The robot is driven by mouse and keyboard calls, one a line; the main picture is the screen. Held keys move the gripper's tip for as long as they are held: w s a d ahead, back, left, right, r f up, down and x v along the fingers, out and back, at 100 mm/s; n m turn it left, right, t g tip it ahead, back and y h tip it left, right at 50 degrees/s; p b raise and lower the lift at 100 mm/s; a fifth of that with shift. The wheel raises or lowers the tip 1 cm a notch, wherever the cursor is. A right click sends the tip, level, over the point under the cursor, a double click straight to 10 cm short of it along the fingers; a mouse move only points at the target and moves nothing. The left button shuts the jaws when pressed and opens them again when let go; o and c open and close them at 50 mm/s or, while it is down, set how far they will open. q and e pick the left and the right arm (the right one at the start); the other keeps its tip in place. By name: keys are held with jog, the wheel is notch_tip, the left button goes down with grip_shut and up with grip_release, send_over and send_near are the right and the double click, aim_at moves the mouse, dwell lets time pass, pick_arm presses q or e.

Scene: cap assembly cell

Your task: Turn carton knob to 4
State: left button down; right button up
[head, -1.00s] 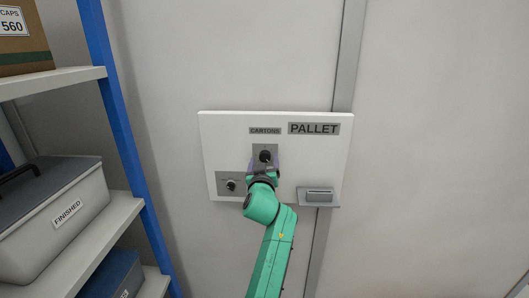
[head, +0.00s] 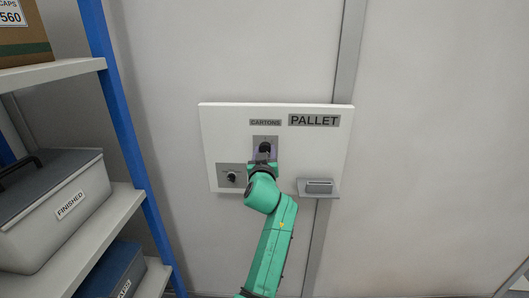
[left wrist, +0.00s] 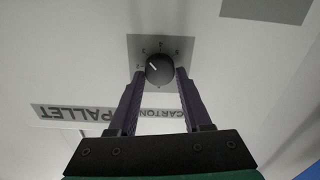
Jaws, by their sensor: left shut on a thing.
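The carton knob (head: 264,147) is a round black dial on a grey plate under the CARTONS label (head: 265,122) of a white wall panel. In the left wrist view the knob (left wrist: 160,68) sits between my two dark fingers, its white pointer mark slanting toward the upper left of the picture. My left gripper (left wrist: 160,74) is shut on the knob, one finger on each side. It also shows in the head view (head: 263,157), partly covering the knob's plate. My right gripper is not in view.
A second, smaller black knob (head: 231,177) is at the panel's lower left. A PALLET label (head: 314,120) and a grey bracket (head: 318,187) are on the right. A blue-post shelf (head: 124,130) with a FINISHED bin (head: 40,225) stands left. The wall at right is clear.

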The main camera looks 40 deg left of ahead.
pick_arm(q)
jog(key=shift+m, duration=1.8)
jog(key=shift+w+d+m+p, duration=0.1)
jog(key=shift+m+p, duration=0.4)
jog(key=shift+m, duration=1.8)
jog(key=shift+c, duration=1.7)
grip_release()
jog(key=shift+w+f, duration=0.15)
